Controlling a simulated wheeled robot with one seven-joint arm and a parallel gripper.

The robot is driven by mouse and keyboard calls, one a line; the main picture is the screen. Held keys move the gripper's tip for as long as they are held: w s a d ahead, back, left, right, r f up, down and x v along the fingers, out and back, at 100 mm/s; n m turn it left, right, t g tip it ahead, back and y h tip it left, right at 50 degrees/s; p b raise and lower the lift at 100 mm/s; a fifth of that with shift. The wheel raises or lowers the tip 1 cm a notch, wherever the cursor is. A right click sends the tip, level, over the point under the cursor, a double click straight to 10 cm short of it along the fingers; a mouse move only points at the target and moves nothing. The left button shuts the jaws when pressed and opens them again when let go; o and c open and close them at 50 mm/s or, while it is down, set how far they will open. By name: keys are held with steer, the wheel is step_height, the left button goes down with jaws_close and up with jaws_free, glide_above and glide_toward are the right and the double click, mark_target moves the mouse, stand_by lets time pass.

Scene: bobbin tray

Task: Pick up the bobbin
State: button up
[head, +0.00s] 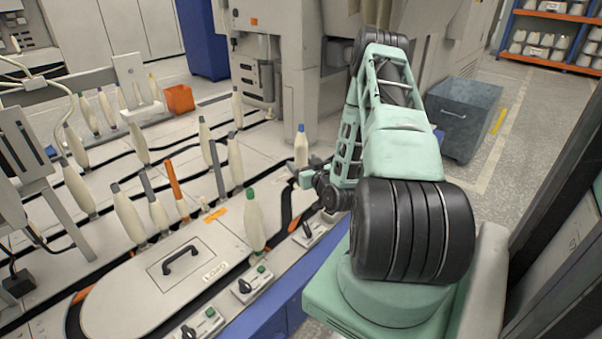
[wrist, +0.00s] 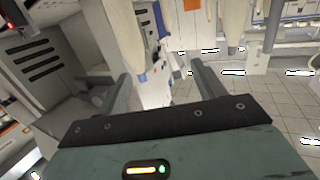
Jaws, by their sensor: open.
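A cream bobbin with a blue top (head: 301,150) stands upright at the right edge of the machine bed in the head view. My gripper (head: 296,180) is low beside it, partly hidden by my own arm. In the wrist view my gripper (wrist: 164,88) is open, its two fingers apart and nothing held between them. A cream bobbin with a blue tip (wrist: 126,42) shows there tip down, beside the left finger in the picture. I cannot tell how far beyond the fingertips it is, or whether it touches the finger.
A green-topped bobbin (head: 254,222) stands nearer, and several others stand on the bed to the left. A flat cover with a black handle (head: 165,285) lies in front. An orange bin (head: 179,99) and a dark grey bin (head: 464,115) are farther back.

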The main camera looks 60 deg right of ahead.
mark_target(303, 151)
steer(key=s+d+f+m+h+b, duration=0.1)
steer(key=s+d+f+h, duration=0.1)
steer(key=s+d+f, duration=0.1)
steer(key=b+x, duration=0.4)
steer(key=x, duration=0.7)
steer(key=shift+a, duration=0.1)
steer(key=b+x, duration=0.3)
steer(key=x, duration=0.1)
steer(key=shift+w+d+r+b, duration=0.1)
steer(key=shift+w+d+b, duration=0.1)
steer(key=shift+d+b, duration=0.1)
steer(key=shift+w+d+r, duration=0.15)
steer(key=shift+w+d, duration=0.05)
steer(key=shift+w, duration=0.2)
steer(key=c, duration=1.1)
